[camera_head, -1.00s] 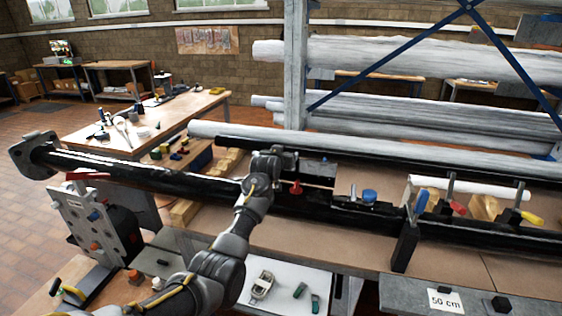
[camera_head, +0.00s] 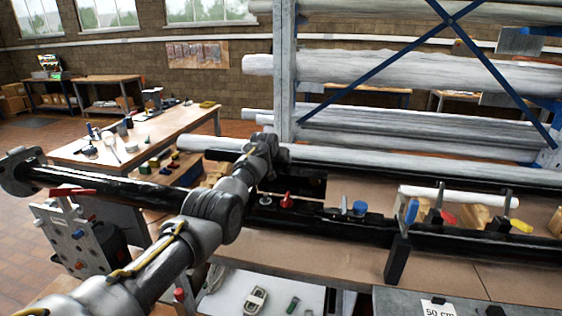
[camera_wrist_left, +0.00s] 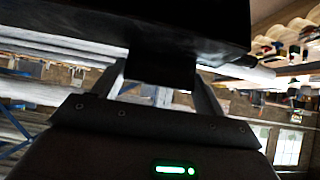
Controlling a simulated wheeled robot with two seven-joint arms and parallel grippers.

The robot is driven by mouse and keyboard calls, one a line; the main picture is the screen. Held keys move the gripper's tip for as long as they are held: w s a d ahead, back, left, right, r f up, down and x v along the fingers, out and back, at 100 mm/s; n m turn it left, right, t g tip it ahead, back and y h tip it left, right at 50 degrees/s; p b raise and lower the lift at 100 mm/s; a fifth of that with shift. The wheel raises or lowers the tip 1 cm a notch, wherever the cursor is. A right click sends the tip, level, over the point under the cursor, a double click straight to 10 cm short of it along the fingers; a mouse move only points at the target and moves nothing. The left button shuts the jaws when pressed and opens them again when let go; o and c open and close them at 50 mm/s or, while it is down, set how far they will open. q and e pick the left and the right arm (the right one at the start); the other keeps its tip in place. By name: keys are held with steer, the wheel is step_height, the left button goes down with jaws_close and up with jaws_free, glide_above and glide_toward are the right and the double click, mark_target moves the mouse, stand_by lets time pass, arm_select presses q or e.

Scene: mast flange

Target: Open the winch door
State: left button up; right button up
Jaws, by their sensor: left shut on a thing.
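The black mast tube (camera_head: 120,188) lies across the bench. A dark upright panel (camera_head: 314,190), apparently the winch door, shows just right of my left wrist, above the tube. A red knob (camera_head: 287,201) stands on the tube below it. My left gripper (camera_wrist_left: 160,90) is shut on a dark block, apparently the door's handle. This block joins a large dark panel (camera_wrist_left: 190,22) across the top of the left wrist view. In the head view my left wrist and forearm hide the fingertips and part of the tube. My right gripper is not in view.
A blue knob (camera_head: 360,208) and a black upright support (camera_head: 398,258) stand right of the panel. A pipe rack (camera_head: 285,70) rises behind.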

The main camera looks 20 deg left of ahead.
arm_select(q)
steer(key=shift+w+a+r, duration=0.15)
steer(key=shift+w+r, duration=0.2)
steer(key=shift+w, duration=0.3)
steer(key=shift+w+r, duration=0.1)
steer(key=o, duration=1.1)
steer(key=shift+o, duration=1.4)
steer(key=shift+f, duration=0.25)
steer(key=shift+f, duration=0.1)
steer(key=shift+s, duration=0.2)
